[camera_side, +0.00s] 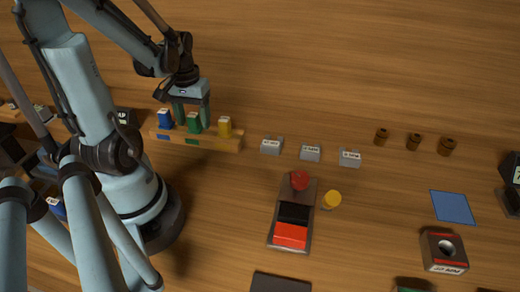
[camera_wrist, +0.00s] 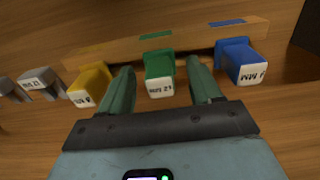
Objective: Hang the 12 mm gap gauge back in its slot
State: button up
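The green gauge (camera_side: 194,124) is at the wooden rack (camera_side: 228,145), between the blue gauge (camera_side: 165,118) and the yellow gauge (camera_side: 225,127). In the wrist view the green gauge (camera_wrist: 158,72) carries a white label that reads 12 MM upside down. It lines up with the green stripe on the rack (camera_wrist: 190,40); how deep it sits in a slot is hidden. My gripper (camera_wrist: 162,85) is open, with one finger on each side of the green gauge and a visible gap at both sides. In the side view my gripper (camera_side: 192,113) is just above the rack.
The blue gauge (camera_wrist: 240,60) and yellow gauge (camera_wrist: 90,85) stand close outside my fingers. Several grey labelled blocks (camera_side: 310,153) lie right of the rack. A tray with a red knob (camera_side: 299,180), a yellow disc (camera_side: 332,199) and a blue square (camera_side: 452,207) lie farther off.

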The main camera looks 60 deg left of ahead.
notch_tip(320, 180, up, 12)
jog(key=w+d+f+m+t, duration=0.1)
jog(key=w+d+m+t, duration=0.2)
jog(key=d, duration=0.6)
jog(key=w+d+f+m+t, duration=0.1)
jog(key=w+d+m+t, duration=0.3)
jog(key=d, duration=0.6)
jog(key=w+m, duration=0.2)
jog(key=shift+w+f, duration=0.35)
jog(key=shift+w, duration=0.05)
